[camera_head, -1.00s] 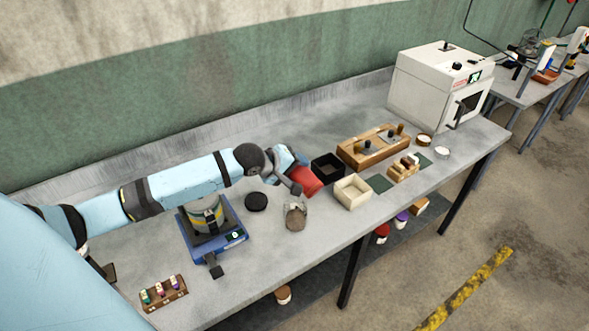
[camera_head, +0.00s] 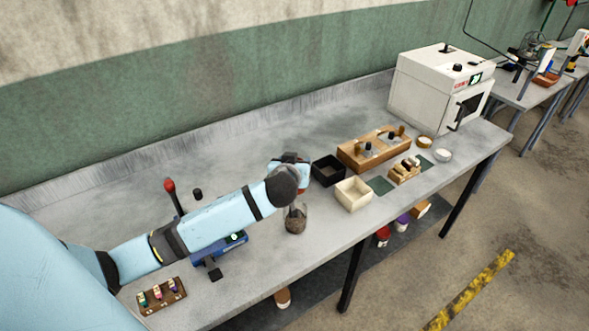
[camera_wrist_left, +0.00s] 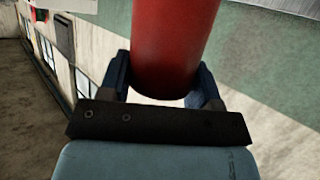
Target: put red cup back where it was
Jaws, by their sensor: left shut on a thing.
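The red cup (camera_wrist_left: 178,40) fills the top middle of the left wrist view, between the two blue fingers of my left gripper (camera_wrist_left: 165,88). The gripper is shut on it. In the head view, my left gripper (camera_head: 289,160) is at mid-table, left of the black open box. There, only a small red part of the cup (camera_head: 304,189) shows beside my arm, and the rest is hidden. I cannot tell from these views whether the cup touches the table. My right gripper is not in view.
A glass jar (camera_head: 295,219) with dark contents stands in front of my arm. A black box (camera_head: 327,171), a cream box (camera_head: 353,193) and a wooden stand (camera_head: 366,150) are to the right. A blue scale-like device (camera_head: 234,240) is partly hidden under my arm.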

